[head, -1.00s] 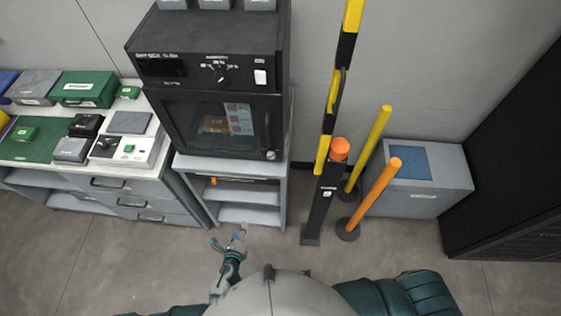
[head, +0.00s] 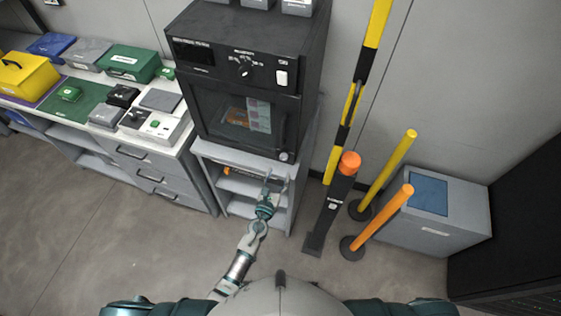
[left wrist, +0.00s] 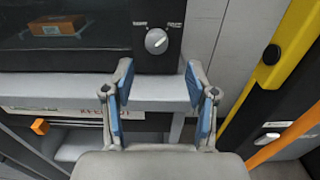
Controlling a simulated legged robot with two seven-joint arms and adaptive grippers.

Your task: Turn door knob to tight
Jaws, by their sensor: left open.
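The door knob (head: 284,156) is a small pale round knob at the lower right corner of the black oven's door (head: 240,120). In the left wrist view the knob (left wrist: 156,41) has a slanted pointer line and small labels on both sides, too small to read. My left gripper (head: 270,178) is just below the knob in the head view. In the left wrist view its blue-padded fingers (left wrist: 157,80) are spread open and empty, with the knob ahead, between and beyond the fingertips. My right gripper is not in view.
The oven stands on a grey shelf stand (head: 222,151). Right of it are a black post with an orange top (head: 350,161), a yellow-black barrier and yellow and orange poles (head: 383,218). A drawer bench (head: 150,170) stands left. Floor in front is clear.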

